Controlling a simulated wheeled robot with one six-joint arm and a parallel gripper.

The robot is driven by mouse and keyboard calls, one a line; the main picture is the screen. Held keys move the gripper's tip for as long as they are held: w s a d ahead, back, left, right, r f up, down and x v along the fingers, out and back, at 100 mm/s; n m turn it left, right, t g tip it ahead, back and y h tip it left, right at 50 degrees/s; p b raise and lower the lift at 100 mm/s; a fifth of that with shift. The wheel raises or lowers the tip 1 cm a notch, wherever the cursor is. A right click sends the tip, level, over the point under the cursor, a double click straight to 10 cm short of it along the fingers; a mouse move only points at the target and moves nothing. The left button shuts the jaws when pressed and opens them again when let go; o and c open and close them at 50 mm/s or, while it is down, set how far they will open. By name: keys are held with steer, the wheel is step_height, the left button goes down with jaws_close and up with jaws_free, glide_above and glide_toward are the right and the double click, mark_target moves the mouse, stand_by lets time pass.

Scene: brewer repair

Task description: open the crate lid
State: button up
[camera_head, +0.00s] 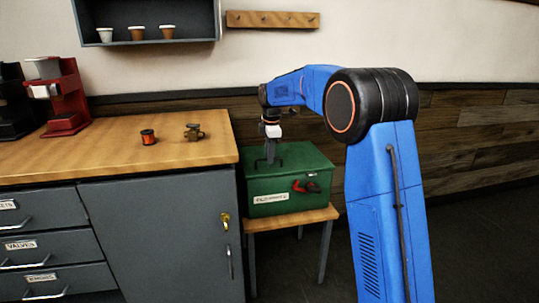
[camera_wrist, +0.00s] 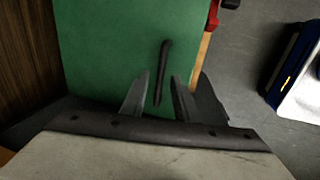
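The green crate (camera_head: 285,197) stands on a small wooden stand with its lid (camera_head: 305,160) shut. The lid also shows in the wrist view (camera_wrist: 110,45), with a dark bar handle (camera_wrist: 162,75) on top. A red and black latch (camera_head: 307,186) is on the crate's front, and part of it shows at the top of the wrist view (camera_wrist: 213,14). My gripper (camera_head: 270,155) points down over the lid. In the wrist view my gripper (camera_wrist: 157,98) has its fingers apart, with the near end of the handle appearing between them. I cannot tell whether they touch it.
The wooden stand (camera_head: 290,219) is beside the counter (camera_head: 120,160). A spool (camera_head: 148,137) and a small brass part (camera_head: 194,132) sit on the counter, with a red brewer (camera_head: 65,98) at left. A wall shelf (camera_head: 150,40) holds cups. Floor is clear at right.

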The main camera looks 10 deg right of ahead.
jaws_close()
steer(key=shift+r, duration=0.1)
